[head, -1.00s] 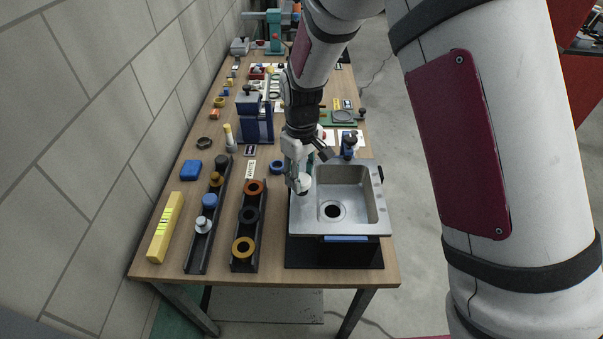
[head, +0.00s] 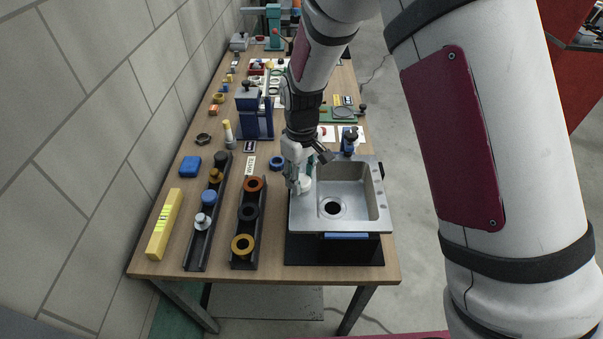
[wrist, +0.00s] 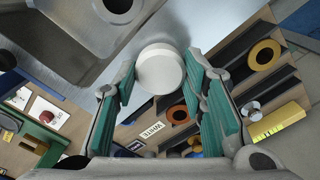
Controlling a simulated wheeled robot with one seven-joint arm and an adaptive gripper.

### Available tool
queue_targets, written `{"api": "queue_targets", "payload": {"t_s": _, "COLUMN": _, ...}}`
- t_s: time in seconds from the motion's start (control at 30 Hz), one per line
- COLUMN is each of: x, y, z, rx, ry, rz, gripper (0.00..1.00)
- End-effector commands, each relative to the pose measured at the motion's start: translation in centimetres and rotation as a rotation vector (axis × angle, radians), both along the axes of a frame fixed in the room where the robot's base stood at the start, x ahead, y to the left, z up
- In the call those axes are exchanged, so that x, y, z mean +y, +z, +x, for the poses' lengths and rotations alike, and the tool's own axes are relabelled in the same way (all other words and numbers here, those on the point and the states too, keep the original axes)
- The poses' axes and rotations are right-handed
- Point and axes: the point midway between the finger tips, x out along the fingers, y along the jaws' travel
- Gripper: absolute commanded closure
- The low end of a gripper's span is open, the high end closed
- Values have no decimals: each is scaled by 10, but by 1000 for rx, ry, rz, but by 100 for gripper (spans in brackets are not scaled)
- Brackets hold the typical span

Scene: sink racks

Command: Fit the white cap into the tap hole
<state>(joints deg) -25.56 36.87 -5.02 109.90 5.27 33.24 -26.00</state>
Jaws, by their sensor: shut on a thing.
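My gripper (wrist: 160,72) is shut on the white cap (wrist: 160,68), a round, smooth disc held between teal finger pads. In the head view my gripper (head: 298,184) holds the white cap (head: 305,186) at the left rim of the steel sink (head: 298,220). I cannot tell whether the cap touches the rim. Small dark marks, possibly holes, show on the sink's right rim. No tap hole is visible under the cap; the cap and fingers hide that part of the rim.
Two black racks, one with knobs (head: 209,197) and one with rings (head: 243,245), stand left of the sink. A yellow block (head: 164,225) lies near the table's left edge. A blue ring (head: 277,163) and a blue vise-like tool (head: 253,115) are behind.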

Motion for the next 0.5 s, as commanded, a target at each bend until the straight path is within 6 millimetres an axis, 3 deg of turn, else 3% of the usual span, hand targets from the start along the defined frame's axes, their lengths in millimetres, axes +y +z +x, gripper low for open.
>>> {"api": "queue_targets", "payload": {"t_s": 0.5, "x": 0, "y": -9, "z": 0, "rx": 0, "ry": 0, "rz": 0, "gripper": 85}}
